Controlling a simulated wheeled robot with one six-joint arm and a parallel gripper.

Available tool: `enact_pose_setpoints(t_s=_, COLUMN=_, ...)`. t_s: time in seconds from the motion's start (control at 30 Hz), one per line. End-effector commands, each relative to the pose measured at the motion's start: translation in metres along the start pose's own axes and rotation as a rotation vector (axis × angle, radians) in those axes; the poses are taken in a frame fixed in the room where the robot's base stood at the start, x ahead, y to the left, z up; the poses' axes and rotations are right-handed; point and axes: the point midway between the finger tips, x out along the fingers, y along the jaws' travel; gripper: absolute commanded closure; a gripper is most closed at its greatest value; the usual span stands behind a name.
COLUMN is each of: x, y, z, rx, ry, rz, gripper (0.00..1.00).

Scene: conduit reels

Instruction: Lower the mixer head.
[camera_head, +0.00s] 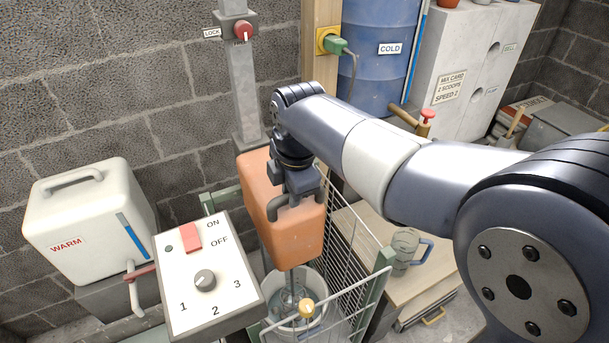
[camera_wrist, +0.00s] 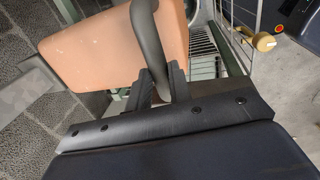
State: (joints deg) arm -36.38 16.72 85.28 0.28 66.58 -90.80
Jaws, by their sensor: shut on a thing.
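The orange mixer head (camera_head: 298,240) is on a grey upright column (camera_head: 245,90). It also fills the upper left of the wrist view (camera_wrist: 110,45). My gripper (camera_head: 296,192) is shut on the dark bar handle (camera_wrist: 148,45) on the side of the head; the handle passes between the fingers in the wrist view (camera_wrist: 160,88). A thin shaft with a whisk (camera_head: 290,298) hangs under the head, its lower end within the mouth of a pale bucket (camera_head: 318,292). A red lock knob (camera_head: 243,31) is on the column, above the head.
A wire guard (camera_head: 345,255) with green posts and a yellow knob (camera_head: 306,308) surrounds the bucket. A control box (camera_head: 205,265) with a red switch and dial stands at front left. A white warm-water tank (camera_head: 90,215) is left; a clear jug (camera_head: 404,250) is right.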

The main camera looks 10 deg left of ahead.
Motion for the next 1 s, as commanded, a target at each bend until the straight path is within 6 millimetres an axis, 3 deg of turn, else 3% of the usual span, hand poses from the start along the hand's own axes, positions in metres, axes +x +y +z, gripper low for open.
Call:
enact_pose_setpoints(t_s=0.03, x=0.027, y=-0.007, z=0.001, rx=0.000, ry=-0.003, rz=-0.011, gripper=1.00)
enact_pose_setpoints(t_s=0.1, x=0.045, y=-0.011, z=0.001, rx=0.000, ry=-0.003, rz=-0.010, gripper=1.00)
enact_pose_setpoints(t_s=0.4, x=0.095, y=-0.021, z=0.001, rx=0.001, ry=-0.003, rz=-0.008, gripper=1.00)
enact_pose_setpoints(t_s=0.97, x=0.108, y=-0.024, z=0.002, rx=0.001, ry=-0.003, rz=-0.012, gripper=1.00)
enact_pose_setpoints(t_s=1.0, x=0.108, y=-0.025, z=0.002, rx=0.001, ry=-0.003, rz=-0.013, gripper=0.78)
